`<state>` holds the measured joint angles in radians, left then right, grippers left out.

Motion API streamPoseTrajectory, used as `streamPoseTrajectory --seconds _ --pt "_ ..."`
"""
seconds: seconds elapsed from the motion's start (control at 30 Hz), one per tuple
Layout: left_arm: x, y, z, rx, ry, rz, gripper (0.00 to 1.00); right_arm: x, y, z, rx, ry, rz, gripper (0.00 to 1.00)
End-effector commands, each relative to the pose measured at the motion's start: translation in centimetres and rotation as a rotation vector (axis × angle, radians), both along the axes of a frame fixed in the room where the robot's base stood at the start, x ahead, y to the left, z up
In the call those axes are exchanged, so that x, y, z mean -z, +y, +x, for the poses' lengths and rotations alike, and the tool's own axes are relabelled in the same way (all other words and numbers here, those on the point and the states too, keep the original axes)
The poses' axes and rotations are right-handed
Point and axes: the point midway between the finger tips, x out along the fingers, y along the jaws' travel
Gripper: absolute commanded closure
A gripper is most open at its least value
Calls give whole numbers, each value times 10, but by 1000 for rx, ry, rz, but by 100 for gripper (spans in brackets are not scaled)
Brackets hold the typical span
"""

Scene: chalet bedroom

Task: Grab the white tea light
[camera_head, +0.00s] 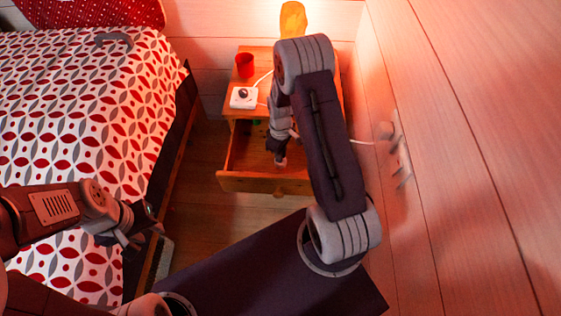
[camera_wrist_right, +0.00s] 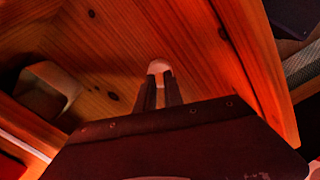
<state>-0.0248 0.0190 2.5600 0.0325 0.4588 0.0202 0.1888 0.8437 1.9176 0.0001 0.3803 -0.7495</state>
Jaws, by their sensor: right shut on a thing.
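The white tea light (camera_wrist_right: 160,67) shows at the fingertips of my right gripper (camera_wrist_right: 159,84) in the right wrist view. The gripper is shut on it, with the wooden drawer floor behind. In the head view my right gripper (camera_head: 280,158) reaches down into the open drawer (camera_head: 245,182) of the nightstand, and the arm hides part of the drawer. My left gripper (camera_head: 127,237) is over the bed's near side, away from the drawer; its fingers are too unclear to judge.
On the nightstand (camera_head: 258,58) stand a red cup (camera_head: 244,65), a white device (camera_head: 243,97) and a yellow lamp (camera_head: 292,19). The bed (camera_head: 80,110) is at the left, the wall (camera_head: 460,150) at the right. A pale object (camera_wrist_right: 52,78) lies at the left in the wrist view.

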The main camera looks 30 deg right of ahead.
Motion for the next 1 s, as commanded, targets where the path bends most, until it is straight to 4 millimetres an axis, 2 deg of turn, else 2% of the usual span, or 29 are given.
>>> streamPoseTrajectory --seconds 0.57,0.67,0.9,1.0 --pt "-1 0 0 0 0 0 64 -1 0 0 0 0 0 100" --pt "-9 0 0 0 0 0 64 -16 0 1 0 -3 -1 100" --pt "-36 0 0 0 0 0 64 -76 0 1 0 -4 -1 100" --pt "-41 0 0 0 0 0 64 -92 0 1 0 -3 -1 100"
